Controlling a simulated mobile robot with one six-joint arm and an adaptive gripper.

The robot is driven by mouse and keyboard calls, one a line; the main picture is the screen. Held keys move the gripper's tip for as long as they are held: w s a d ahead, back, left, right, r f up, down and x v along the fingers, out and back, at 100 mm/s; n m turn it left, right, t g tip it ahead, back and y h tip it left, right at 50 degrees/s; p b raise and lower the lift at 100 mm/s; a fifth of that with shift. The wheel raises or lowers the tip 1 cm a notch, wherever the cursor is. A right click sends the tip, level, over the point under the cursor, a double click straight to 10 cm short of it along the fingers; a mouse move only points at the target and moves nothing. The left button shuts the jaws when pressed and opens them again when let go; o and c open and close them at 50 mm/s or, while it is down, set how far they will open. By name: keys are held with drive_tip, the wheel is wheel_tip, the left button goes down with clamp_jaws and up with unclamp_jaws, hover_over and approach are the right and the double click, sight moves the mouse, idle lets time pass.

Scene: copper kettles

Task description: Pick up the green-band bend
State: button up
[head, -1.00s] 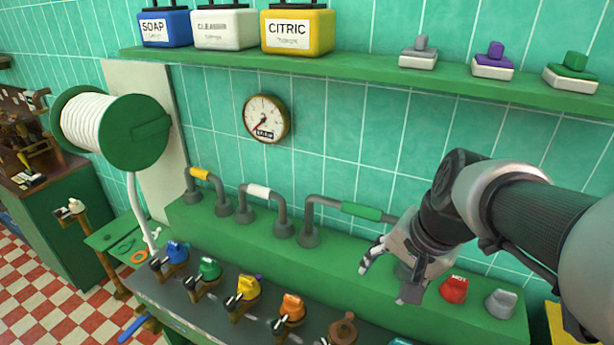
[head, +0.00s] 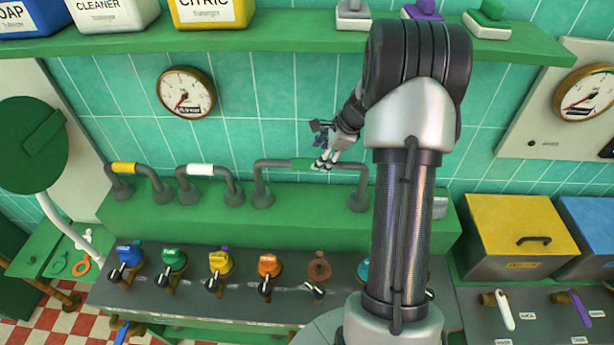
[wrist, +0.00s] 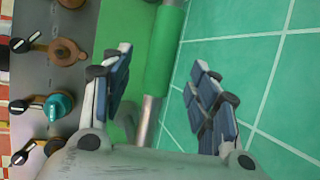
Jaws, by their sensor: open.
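The green-band bend (head: 277,163) is a grey bent pipe with a green sleeve, standing on the green ledge right of the white-band bend (head: 201,169) and the yellow-band bend (head: 124,167). My gripper (head: 322,163) is at the green band in the head view, its fingers partly covering the band. In the wrist view the green band (wrist: 163,50) runs between the two spread fingers of my gripper (wrist: 160,85), with the grey pipe below it. The fingers stand apart on either side, with no clear contact. My arm covers the area right of the bend.
The green ledge (head: 150,212) backs onto a teal tiled wall. Several coloured knobs, including an orange one (head: 269,266), line the counter in front. A green shelf (head: 280,42) overhangs above. A yellow bin (head: 515,235) stands at right.

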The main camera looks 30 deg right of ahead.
sight(313, 161)
drive_tip(key=x, duration=0.8)
drive_tip(key=shift+w+r, duration=0.1)
drive_tip(key=shift+w, duration=0.05)
drive_tip(key=c, duration=1.1)
drive_tip(key=shift+r, duration=0.15)
